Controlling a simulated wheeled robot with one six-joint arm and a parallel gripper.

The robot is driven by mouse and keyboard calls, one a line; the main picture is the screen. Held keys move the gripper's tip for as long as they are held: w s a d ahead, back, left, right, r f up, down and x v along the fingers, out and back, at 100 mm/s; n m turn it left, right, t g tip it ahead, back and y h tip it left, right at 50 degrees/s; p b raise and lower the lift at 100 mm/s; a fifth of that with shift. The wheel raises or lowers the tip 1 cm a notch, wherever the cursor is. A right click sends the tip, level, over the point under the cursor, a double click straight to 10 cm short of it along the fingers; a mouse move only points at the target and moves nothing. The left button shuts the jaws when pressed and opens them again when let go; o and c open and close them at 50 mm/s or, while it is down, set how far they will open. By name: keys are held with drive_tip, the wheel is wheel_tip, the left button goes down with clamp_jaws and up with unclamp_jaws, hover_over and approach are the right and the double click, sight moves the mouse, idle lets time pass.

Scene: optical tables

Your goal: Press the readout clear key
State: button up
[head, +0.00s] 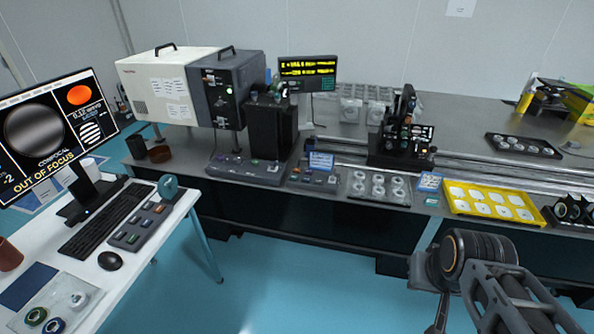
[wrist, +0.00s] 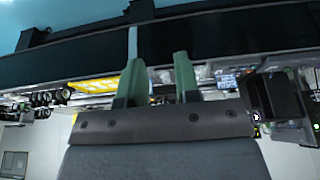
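The readout display (head: 308,70), a dark screen with yellow digits, stands at the back of the optical table. A small box with several keys (head: 312,178) sits at the table's front edge below it, and a longer control panel (head: 245,170) lies to its left. The lettering is too small to tell which key is the clear key. In the wrist view, which looks upside down, my gripper (wrist: 158,78) has two green fingers apart with nothing between them. My arm is at lower right in the head view, apart from the table; its fingertips are not clear there.
A desk at left holds a monitor (head: 50,135), a keyboard (head: 105,217) and another keypad (head: 145,226). A clear tray of round parts (head: 379,203) and a yellow tray (head: 455,210) line the table front. The blue floor (head: 300,280) before the table is clear.

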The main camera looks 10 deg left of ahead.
clamp_jaws()
idle(1.4)
